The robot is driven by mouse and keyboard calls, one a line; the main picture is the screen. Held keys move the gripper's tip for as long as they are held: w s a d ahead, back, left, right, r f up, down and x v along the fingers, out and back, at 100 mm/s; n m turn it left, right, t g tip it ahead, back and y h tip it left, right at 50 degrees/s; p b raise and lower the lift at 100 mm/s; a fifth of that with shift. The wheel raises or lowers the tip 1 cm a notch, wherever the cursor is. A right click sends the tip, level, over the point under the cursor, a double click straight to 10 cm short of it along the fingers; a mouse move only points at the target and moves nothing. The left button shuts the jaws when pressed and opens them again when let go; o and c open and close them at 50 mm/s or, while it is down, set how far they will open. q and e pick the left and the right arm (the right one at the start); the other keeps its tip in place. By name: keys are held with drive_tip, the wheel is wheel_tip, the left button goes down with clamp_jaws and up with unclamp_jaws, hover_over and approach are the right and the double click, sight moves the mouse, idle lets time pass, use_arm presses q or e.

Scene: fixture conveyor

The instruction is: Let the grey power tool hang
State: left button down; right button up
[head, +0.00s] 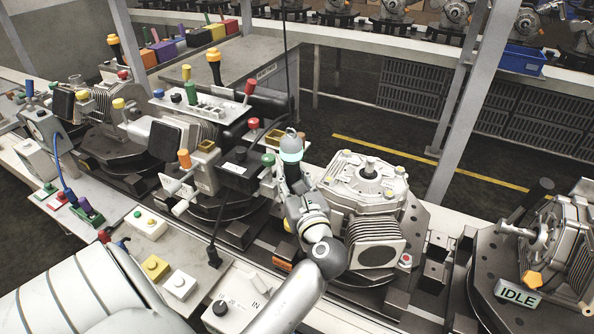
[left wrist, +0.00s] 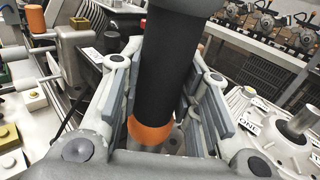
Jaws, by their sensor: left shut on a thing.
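The tool's lower end is hidden in the head view. My right gripper is not in view.
A grey gearbox housing (head: 365,185) on a fixture stands close to the right of the gripper. Fixtures with coloured knobs (head: 205,165) crowd the left. A control box (head: 240,300) lies in front. An IDLE sign (head: 518,293) stands at the right. Open floor (head: 420,150) shows behind.

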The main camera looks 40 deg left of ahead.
use_arm(q)
drive_tip(key=shift+s+a+f+b, duration=0.15)
drive_tip(key=shift+s+f+b, duration=0.15)
drive_tip(key=shift+s+f, duration=0.55)
drive_tip(key=shift+s+a+f+b, duration=0.1)
drive_tip(key=shift+s+f+b, duration=0.2)
drive_tip(key=shift+s+f, duration=0.5)
drive_tip(key=shift+w+f, duration=0.2)
drive_tip(key=c, duration=1.4)
unclamp_jaws()
drive_tip(key=o, duration=0.6)
drive_tip(key=v, duration=1.2)
drive_tip(key=shift+d, duration=0.1)
